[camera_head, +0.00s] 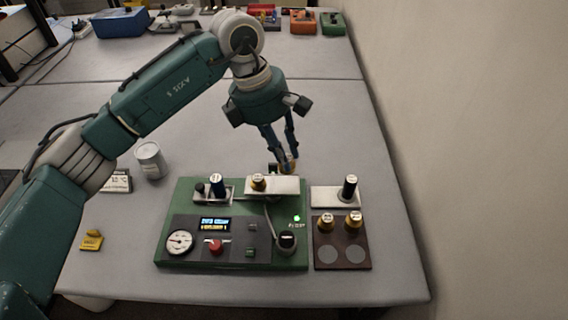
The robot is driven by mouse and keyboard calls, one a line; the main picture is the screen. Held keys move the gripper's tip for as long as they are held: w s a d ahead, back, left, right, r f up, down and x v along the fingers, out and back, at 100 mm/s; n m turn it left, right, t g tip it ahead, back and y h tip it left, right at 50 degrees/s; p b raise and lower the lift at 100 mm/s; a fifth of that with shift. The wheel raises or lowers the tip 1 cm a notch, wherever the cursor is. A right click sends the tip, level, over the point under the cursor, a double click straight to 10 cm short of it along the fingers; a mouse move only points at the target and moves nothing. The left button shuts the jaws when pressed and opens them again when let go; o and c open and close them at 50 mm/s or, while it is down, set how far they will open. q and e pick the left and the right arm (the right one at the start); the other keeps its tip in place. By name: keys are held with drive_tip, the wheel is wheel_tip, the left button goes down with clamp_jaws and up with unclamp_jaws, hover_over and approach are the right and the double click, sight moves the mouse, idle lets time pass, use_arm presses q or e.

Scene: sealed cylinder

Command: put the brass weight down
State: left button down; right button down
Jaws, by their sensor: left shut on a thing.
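My left gripper (287,163) reaches down from above, behind the green apparatus (180,207). It is shut on a brass weight (284,169), which is small here and partly hidden by the fingers. The held weight appears just behind the back edge of a white plate (286,186); I cannot tell whether it touches anything. Another brass weight (258,183) stands on that plate, toward its left end. Two more brass weights (326,223) (354,220) stand at the back of a dark brown tray (342,238) with two bare grey discs in front. My right gripper is out of view.
The apparatus carries a gauge (180,242), a lit display (215,224), a red knob (216,247) and black-capped cylinders. Another black cylinder (349,188) stands on a pale plate at right. A grey can (151,160) and yellow block (92,240) stand left. A wall borders the right.

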use_arm(q)
drive_tip(key=shift+f, duration=0.7)
wheel_tip(320, 180, down, 3)
drive_tip(key=shift+f+p, duration=0.2)
drive_tip(key=shift+p, duration=0.55)
drive_tip(key=shift+f, duration=0.45)
